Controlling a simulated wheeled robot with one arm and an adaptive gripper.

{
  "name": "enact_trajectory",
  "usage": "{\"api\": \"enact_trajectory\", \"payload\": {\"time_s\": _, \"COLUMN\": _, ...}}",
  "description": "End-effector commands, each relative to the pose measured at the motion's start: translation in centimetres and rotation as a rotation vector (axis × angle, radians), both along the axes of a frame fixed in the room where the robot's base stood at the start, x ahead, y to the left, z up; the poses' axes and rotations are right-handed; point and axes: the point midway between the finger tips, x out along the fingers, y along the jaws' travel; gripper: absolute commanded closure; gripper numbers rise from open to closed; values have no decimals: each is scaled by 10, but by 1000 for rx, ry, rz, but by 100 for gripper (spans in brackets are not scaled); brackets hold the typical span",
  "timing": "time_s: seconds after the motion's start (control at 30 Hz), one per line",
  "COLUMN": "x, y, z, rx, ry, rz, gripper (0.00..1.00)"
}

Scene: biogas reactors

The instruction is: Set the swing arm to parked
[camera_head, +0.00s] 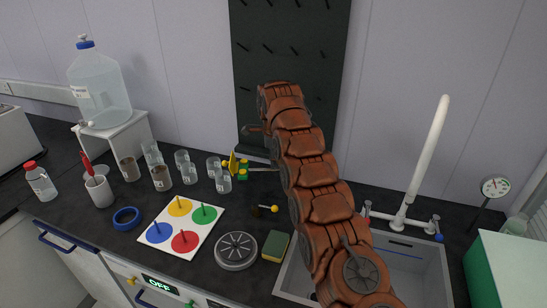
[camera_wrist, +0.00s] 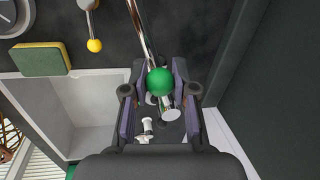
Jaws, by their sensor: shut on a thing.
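In the wrist view, a green ball (camera_wrist: 160,81) sits at the end of a shiny metal rod (camera_wrist: 141,32). My gripper (camera_wrist: 160,95) has its two jaws on either side of the ball and is shut on it. In the head view, a thin rod (camera_head: 262,170) runs right from a small yellow and green fixture (camera_head: 240,167) on the counter and passes behind my arm. It looks like the swing arm. Its knob end and my gripper are hidden behind my arm there. I cannot read any parked mark.
A yellow-knobbed lever (camera_head: 266,208), a green-topped sponge (camera_head: 275,246) and a round grey disc (camera_head: 236,250) lie nearby. Glass beakers (camera_head: 188,172) stand left of the fixture. The sink (camera_head: 425,272) and its tall white tap (camera_head: 428,150) are at right. A dark pegboard (camera_head: 290,40) rises behind.

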Motion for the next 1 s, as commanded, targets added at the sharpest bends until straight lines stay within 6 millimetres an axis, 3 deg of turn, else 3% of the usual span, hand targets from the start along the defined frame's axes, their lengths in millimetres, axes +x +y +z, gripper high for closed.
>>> {"api": "enact_trajectory", "payload": {"time_s": 1.0, "x": 11, "y": -7, "z": 0, "rx": -3, "ry": 1, "rz": -103, "gripper": 100}}
